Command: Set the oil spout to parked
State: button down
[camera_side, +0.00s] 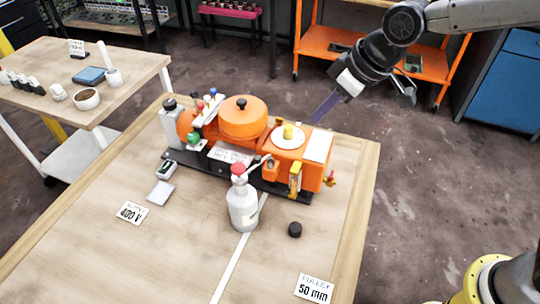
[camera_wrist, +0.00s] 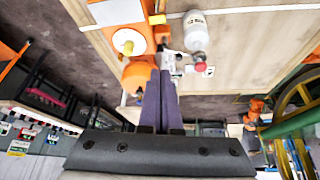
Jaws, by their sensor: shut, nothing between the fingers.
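A grey-white bottle (camera_side: 243,210) with a red top (camera_side: 237,169) stands upright on the table in front of the orange machine (camera_side: 290,165). A thin pale spout (camera_side: 256,160) seems to reach from its top toward the machine; I cannot tell its exact setting. The bottle also shows in the wrist view (camera_wrist: 196,32), with its red top (camera_wrist: 201,66) beside my fingers. My gripper (camera_side: 320,117) is shut and empty, above and behind the machine's right end in the side view. In the wrist view its fingers (camera_wrist: 161,75) lie together and cover part of the machine.
The machine carries a large orange drum (camera_side: 242,120), a white disc with a yellow knob (camera_side: 288,134) and several small levers. A black cap (camera_side: 295,229) and signs reading 400 V (camera_side: 131,212) and 50 mm (camera_side: 314,289) lie on the table. The table's front is mostly clear.

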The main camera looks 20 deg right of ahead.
jog(key=s+a+f+n+g, duration=0.1)
jog(key=a+f, duration=0.3)
jog(key=shift+f, duration=0.4)
jog(key=shift+s, duration=0.1)
jog(key=w+a+f, duration=0.4)
jog(key=w+f, duration=0.2)
jog(key=f, duration=0.3)
jog(key=shift+a+f, duration=0.15)
jog(key=shift+a, duration=0.15)
